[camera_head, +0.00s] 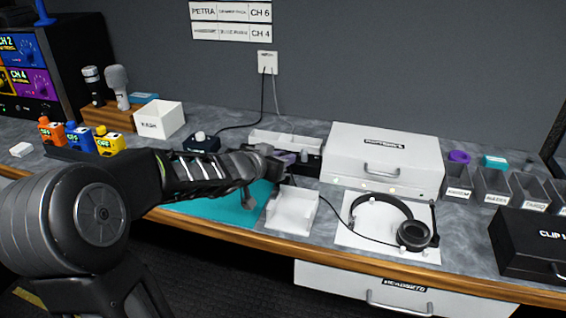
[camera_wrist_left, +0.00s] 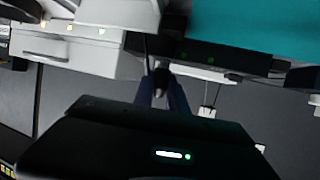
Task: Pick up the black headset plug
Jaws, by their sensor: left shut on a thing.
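The black headset (camera_head: 392,222) lies on a white mat on the counter. Its thin black cable runs left past a white tray towards my left gripper (camera_head: 283,160). In the wrist view the left gripper (camera_wrist_left: 163,88) points ahead, its dark fingers shut on a small dark thing, which looks like the black headset plug (camera_wrist_left: 160,73). A thin cord shows just beyond it. In the head view the arm and fingers hide the plug. My right gripper is in neither view.
A small white tray (camera_head: 292,211) stands beside a teal mat (camera_head: 222,207). A white case (camera_head: 384,158) stands behind the headset. A white box (camera_head: 159,121) and small coloured units stand left. Open bins and a black case (camera_head: 527,243) are at right.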

